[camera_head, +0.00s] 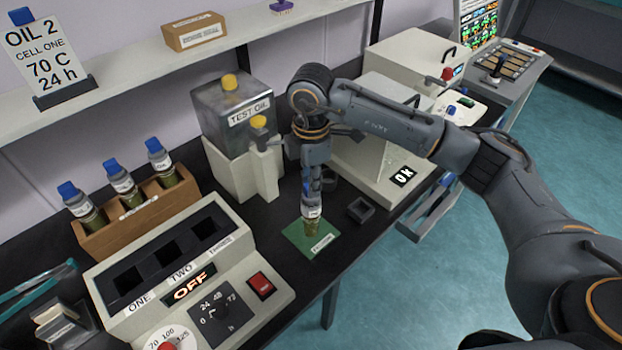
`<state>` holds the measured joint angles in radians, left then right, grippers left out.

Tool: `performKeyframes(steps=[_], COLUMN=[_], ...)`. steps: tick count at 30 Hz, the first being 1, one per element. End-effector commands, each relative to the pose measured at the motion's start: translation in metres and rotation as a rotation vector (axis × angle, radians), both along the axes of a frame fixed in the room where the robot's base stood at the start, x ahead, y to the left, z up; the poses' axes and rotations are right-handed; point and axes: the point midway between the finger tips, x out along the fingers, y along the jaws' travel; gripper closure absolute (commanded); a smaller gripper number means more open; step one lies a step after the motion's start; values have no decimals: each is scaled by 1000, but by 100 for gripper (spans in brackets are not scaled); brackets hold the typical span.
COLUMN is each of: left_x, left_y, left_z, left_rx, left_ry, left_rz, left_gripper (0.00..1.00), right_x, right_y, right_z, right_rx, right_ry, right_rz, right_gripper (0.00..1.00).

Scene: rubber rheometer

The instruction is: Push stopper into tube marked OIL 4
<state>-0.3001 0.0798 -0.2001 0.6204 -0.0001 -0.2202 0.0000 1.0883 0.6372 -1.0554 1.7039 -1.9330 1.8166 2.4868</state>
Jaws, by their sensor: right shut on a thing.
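My right gripper (312,181) points straight down over the green mat and is shut at the top of an upright tube. A little blue, like the stoppers on the other tubes, shows between its fingers, which largely hide it. The tube (312,227) has a white label and an olive-green lower part; the label is too small to read. Its lower end is at the green mat (296,233). How deep the stopper sits in the tube cannot be seen. My left gripper is out of view.
A brown rack (150,215) holds three blue-capped tubes at left. The heater block (135,317), reading OFF, stands in front. The TEST OIL tank (225,125) is behind. A small dark square holder (361,209) lies right of the mat, near the table edge.

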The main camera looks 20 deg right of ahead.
Motion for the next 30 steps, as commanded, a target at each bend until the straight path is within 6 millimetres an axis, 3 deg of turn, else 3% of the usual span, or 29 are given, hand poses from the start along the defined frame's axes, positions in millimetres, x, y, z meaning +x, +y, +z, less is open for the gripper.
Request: performKeyframes(steps=[12, 23, 24, 27, 30], left_x=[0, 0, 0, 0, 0], left_y=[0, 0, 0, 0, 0], left_z=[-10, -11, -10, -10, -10], left_rx=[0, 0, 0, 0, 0], left_ry=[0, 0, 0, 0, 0], left_rz=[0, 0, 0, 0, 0], left_gripper=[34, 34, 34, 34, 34], right_x=[0, 0, 0, 0, 0], right_y=[0, 0, 0, 0, 0], right_z=[-14, -14, -14, -14, -14], right_rx=[0, 0, 0, 0, 0], right_ry=[0, 0, 0, 0, 0], right_rz=[0, 0, 0, 0, 0], right_gripper=[100, 100, 74, 54, 54])
